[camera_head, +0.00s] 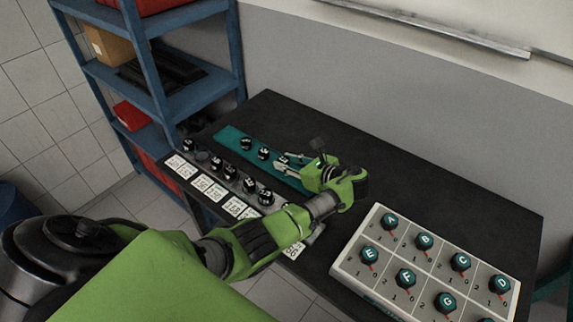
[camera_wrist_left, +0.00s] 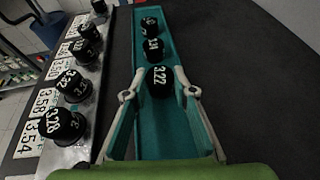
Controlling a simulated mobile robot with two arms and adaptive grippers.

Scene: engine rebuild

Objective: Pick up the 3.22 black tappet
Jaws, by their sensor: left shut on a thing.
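The black tappet marked 3.22 (camera_wrist_left: 158,81) stands at the near end of a row in the teal tray, in the left wrist view. My left gripper (camera_wrist_left: 160,84) is shut on it, with one finger on each side. In the head view my left gripper (camera_head: 284,164) reaches in over the teal tray (camera_head: 229,137), and the tappet there is partly covered by the fingers. Further black tappets, one marked 3.14 (camera_wrist_left: 153,48), stand behind it in the same tray. My right gripper is not in view.
A grey rack (camera_head: 207,160) of black tappets with white number cards runs along the table's left edge. A light box (camera_head: 352,267) with lettered teal knobs stands at the right. A blue shelf (camera_head: 187,101) is beyond the table. The back of the dark table (camera_head: 440,180) is clear.

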